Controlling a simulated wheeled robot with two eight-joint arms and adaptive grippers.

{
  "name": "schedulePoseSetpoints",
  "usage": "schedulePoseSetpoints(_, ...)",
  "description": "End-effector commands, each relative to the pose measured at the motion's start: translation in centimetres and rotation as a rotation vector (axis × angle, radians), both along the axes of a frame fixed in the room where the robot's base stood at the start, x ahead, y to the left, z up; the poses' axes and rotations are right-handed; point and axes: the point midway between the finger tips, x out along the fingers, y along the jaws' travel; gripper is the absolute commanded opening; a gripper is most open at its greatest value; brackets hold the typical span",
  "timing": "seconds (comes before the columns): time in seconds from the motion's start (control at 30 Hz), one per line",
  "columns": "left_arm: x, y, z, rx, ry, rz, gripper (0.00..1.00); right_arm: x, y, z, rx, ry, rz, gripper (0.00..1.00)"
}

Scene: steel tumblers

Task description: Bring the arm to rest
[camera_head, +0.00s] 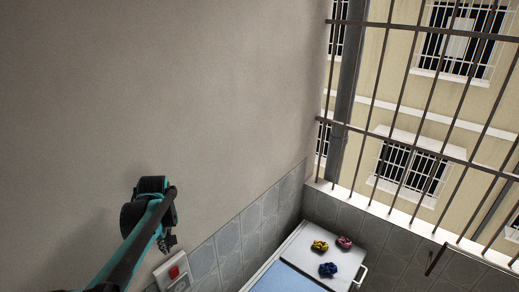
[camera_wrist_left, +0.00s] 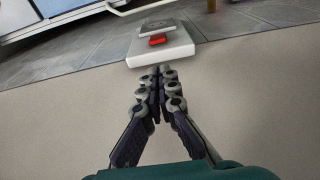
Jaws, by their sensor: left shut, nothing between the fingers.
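My left arm (camera_head: 143,240) comes in from the lower left in the head view, and its gripper (camera_head: 170,243) hangs in front of the grey wall. In the left wrist view the left gripper (camera_wrist_left: 158,70) is shut, its two fingers meeting at the tips with nothing between them. My right gripper is not in view. No steel tumblers show in either view.
A white wall switch (camera_head: 174,273) with a red button is close to the left gripper; it also shows in the left wrist view (camera_wrist_left: 175,52). A white-edged cabinet (camera_head: 348,262) holds yellow (camera_head: 319,246), pink (camera_head: 344,242) and blue (camera_head: 328,269) objects. Window bars (camera_head: 430,70) stand at right.

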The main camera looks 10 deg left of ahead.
Motion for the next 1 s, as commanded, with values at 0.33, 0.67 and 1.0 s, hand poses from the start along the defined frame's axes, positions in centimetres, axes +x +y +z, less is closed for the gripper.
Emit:
schedulePoseSetpoints(0.33, -2.0, -6.1, -7.1, 0.039, -0.092, -0.255, 0.0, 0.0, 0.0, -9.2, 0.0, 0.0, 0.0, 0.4)
schedulePoseSetpoints(0.67, -6.3, -14.4, -18.2, 0.126, -0.247, -0.661, 0.0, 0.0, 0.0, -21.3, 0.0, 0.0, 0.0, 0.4)
schedulePoseSetpoints(1.0, -10.5, -20.2, -29.5, 0.229, -0.388, -0.998, 0.0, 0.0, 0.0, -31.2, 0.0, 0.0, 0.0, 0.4)
